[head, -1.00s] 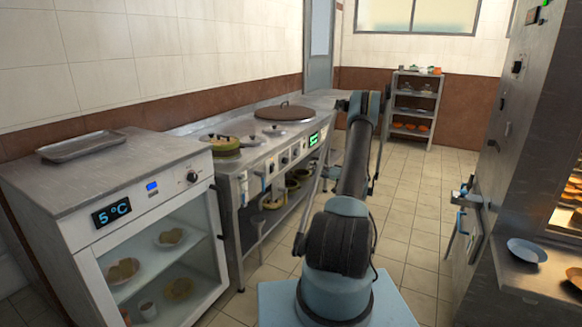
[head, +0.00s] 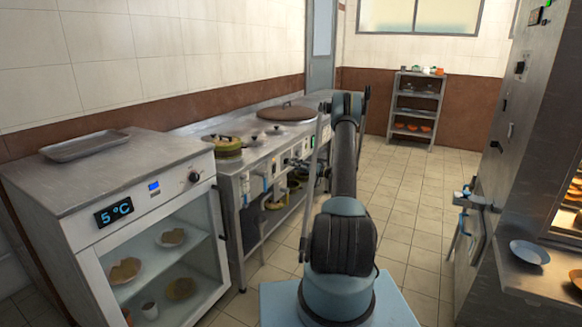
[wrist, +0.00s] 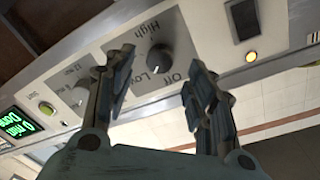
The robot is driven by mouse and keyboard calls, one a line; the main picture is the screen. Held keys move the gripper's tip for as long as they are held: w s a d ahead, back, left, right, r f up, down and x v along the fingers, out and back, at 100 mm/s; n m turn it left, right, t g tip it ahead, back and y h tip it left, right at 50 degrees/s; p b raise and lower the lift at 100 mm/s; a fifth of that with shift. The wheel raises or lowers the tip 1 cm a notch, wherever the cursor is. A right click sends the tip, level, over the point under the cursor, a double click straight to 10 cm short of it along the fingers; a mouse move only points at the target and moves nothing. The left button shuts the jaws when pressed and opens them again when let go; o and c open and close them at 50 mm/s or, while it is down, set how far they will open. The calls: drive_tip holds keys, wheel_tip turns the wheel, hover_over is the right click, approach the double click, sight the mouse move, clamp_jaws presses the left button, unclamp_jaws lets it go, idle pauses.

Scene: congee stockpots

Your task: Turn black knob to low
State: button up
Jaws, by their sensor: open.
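In the wrist view a dark round knob (wrist: 160,58) sits on the grey control panel (wrist: 110,35), with the words High, Low and Off printed around it. I cannot tell which mark it points to. My gripper (wrist: 160,75) is open, its two fingers either side of the knob in the picture, with nothing between them. I see no clear contact with the knob.
On the panel in the wrist view are a yellow lamp (wrist: 250,56), a second knob (wrist: 82,93) and a green display (wrist: 15,124). In the head view a glass-door cooler (head: 140,240) stands front left and a steel cabinet (head: 510,130) right. The tiled floor (head: 410,210) between is clear.

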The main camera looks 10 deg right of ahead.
sight(288, 162)
drive_tip(key=shift+x, duration=2.25)
drive_tip(key=c, duration=1.1)
